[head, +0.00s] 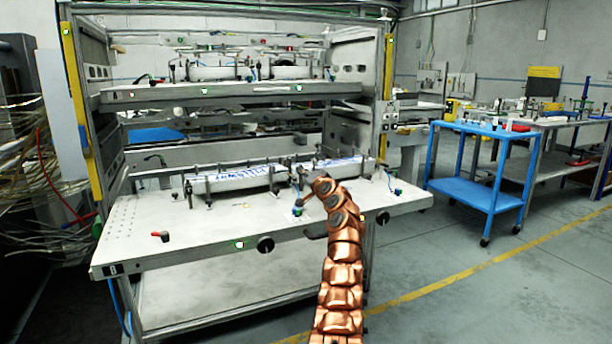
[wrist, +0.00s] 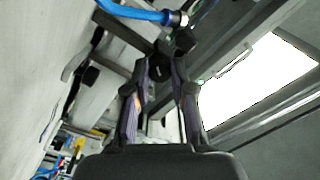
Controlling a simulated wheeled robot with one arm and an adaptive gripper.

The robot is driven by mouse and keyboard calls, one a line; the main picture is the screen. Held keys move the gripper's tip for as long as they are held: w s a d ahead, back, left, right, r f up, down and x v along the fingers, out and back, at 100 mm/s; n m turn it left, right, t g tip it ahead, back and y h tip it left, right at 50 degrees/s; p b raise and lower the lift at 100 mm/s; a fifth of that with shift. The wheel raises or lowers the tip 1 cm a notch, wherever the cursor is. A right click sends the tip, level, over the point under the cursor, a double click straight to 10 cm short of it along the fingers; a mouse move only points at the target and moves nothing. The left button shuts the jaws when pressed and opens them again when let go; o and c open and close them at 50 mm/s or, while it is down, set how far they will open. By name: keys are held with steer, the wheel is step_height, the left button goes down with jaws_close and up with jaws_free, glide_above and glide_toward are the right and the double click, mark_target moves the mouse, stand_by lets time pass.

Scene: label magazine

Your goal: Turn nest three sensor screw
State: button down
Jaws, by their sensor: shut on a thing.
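My gripper (wrist: 163,70) shows in the wrist view with its two dark fingers close together at the tips. They are shut on a small dark part, which looks like the sensor screw (wrist: 161,48); the fingers hide much of it. A blue cable with a metal-ended connector (wrist: 177,19) lies just beyond the tips. In the head view my copper arm reaches over the lower shelf (head: 150,215) to the nests, and my gripper (head: 298,176) is small there beside the white magazine bars (head: 235,179). The screw cannot be made out in that view.
The metal rack has an upper shelf (head: 225,92) above the work area and a yellow-edged post (head: 388,67) at right. Black knobs (head: 265,244) stand on the lower shelf's front edge. A blue cart (head: 470,190) stands at right, with open floor before it.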

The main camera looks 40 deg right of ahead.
steer(key=shift+n, duration=0.3)
steer(key=c, duration=1)
jaws_free()
